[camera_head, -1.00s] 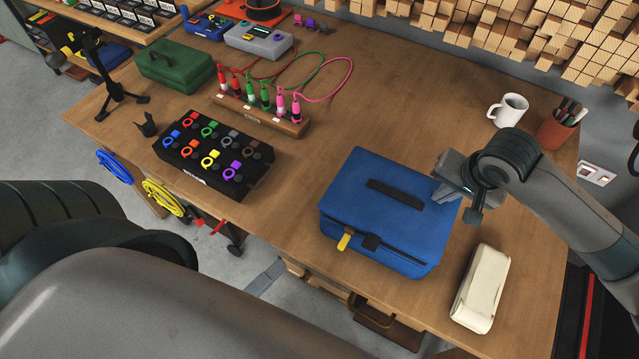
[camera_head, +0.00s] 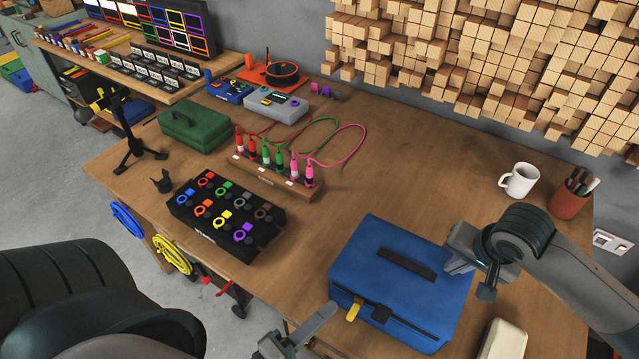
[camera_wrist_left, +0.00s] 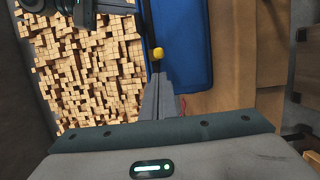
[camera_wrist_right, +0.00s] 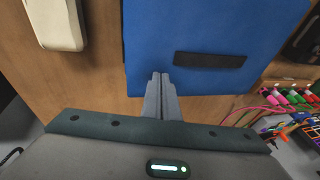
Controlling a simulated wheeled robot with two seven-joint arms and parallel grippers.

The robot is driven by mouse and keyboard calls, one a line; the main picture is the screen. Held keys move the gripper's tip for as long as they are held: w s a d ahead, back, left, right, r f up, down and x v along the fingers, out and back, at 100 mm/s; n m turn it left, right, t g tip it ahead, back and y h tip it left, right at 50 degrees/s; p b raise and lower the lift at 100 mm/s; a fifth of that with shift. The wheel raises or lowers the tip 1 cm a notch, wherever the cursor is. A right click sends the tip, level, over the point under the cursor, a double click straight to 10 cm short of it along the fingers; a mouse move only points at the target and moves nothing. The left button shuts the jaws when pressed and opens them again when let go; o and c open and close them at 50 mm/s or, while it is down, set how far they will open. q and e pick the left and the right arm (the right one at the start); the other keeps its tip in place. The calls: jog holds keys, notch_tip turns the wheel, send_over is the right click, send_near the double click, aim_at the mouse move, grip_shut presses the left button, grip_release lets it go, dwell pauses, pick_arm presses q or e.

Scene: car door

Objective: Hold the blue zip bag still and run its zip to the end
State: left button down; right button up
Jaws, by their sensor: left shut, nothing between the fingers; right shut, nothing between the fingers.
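The blue zip bag (camera_head: 402,270) stands on the wooden table, with a black handle strip on top and a dark zip line along its front side. A yellow zip pull (camera_head: 353,312) hangs at the left end of that front. My left gripper (camera_head: 328,308) is shut and empty, close to the left of the yellow pull; the pull (camera_wrist_left: 158,53) shows just beyond its fingertips in the left wrist view. My right gripper (camera_head: 452,262) is shut and empty at the bag's right side. Its fingertips (camera_wrist_right: 160,76) reach the bag's edge; I cannot tell if they touch.
A cream case (camera_head: 503,342) lies right of the bag. A black box with coloured rings (camera_head: 226,217) and a cable rack (camera_head: 272,180) stand to the left. A white mug (camera_head: 519,180) and a pen pot (camera_head: 569,196) stand at the back right. The table behind the bag is clear.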

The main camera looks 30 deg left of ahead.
pick_arm(q)
jog(key=shift+d+f, duration=0.2)
jog(key=shift+d, duration=0.7)
jog(key=shift+d, duration=0.15)
jog(key=d, duration=1.2)
jog(key=shift+d, duration=0.2)
jog(key=shift+a, duration=0.2)
jog(key=shift+s+a, duration=0.1)
jog(key=shift+a, duration=0.5)
jog(key=shift+s+a+r, duration=0.1)
jog(key=shift+s+a, duration=0.1)
jog(key=shift+a, duration=0.9)
jog(key=v, duration=1)
